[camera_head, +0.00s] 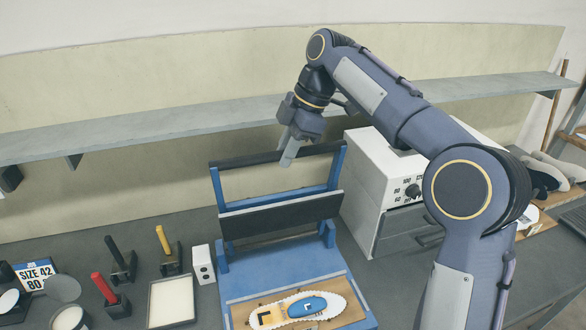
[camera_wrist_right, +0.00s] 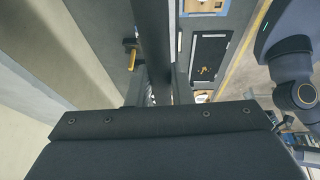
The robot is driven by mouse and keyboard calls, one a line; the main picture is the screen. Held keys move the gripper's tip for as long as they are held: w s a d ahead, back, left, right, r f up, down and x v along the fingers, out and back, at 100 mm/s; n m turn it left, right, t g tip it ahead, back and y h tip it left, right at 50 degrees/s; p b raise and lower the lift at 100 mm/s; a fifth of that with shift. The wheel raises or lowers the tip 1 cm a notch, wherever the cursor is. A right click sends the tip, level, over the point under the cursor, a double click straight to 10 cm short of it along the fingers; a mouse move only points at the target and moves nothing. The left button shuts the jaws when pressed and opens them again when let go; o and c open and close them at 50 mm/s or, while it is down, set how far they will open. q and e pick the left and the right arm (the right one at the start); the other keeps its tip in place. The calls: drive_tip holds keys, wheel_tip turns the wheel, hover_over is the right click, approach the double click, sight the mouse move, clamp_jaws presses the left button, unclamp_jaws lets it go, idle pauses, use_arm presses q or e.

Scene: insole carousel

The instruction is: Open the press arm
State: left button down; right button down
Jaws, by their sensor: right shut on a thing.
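The press (camera_head: 275,275) is a blue stand on the bench, in the middle of the head view. Its press arm (camera_head: 218,188) is a blue frame that stands raised and tipped back, with a dark pressing plate (camera_head: 280,214) across it and a dark crossbar (camera_head: 240,160) at its top. My right gripper (camera_head: 289,153) is shut on the crossbar. In the right wrist view the crossbar (camera_wrist_right: 152,40) runs between the fingers of the right gripper (camera_wrist_right: 160,85). The far finger is partly hidden in the head view. My left gripper is not in view.
A white sole with yellow and blue pieces (camera_head: 297,310) lies on the press's wooden board. A white oven-like box (camera_head: 368,165) stands close on the right. A grey shelf (camera_head: 130,135) runs behind. Red, black and yellow-handled tools (camera_head: 103,288) and a white tray (camera_head: 172,300) stand left.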

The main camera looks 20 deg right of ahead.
sight(340, 140)
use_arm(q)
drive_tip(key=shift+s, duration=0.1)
use_arm(e)
drive_tip(key=shift+w+d+f, duration=0.1)
drive_tip(key=shift+w+f, duration=0.05)
drive_tip(key=shift+w, duration=0.4)
drive_tip(key=shift+w+d+f, duration=0.1)
drive_tip(key=shift+w, duration=0.4)
drive_tip(key=c, duration=1.7)
unclamp_jaws()
drive_tip(key=shift+c, duration=0.2)
drive_tip(key=o, duration=0.4)
drive_tip(key=shift+w+a, duration=0.1)
drive_tip(key=shift+w, duration=0.35)
drive_tip(key=shift+o, duration=0.2)
drive_tip(key=d+r, duration=0.1)
drive_tip(key=d, duration=0.3)
drive_tip(key=s+d+r, duration=0.1)
drive_tip(key=d, duration=0.3)
drive_tip(key=d+r, duration=0.1)
drive_tip(key=d, duration=0.4)
drive_tip(key=shift+s, duration=0.4)
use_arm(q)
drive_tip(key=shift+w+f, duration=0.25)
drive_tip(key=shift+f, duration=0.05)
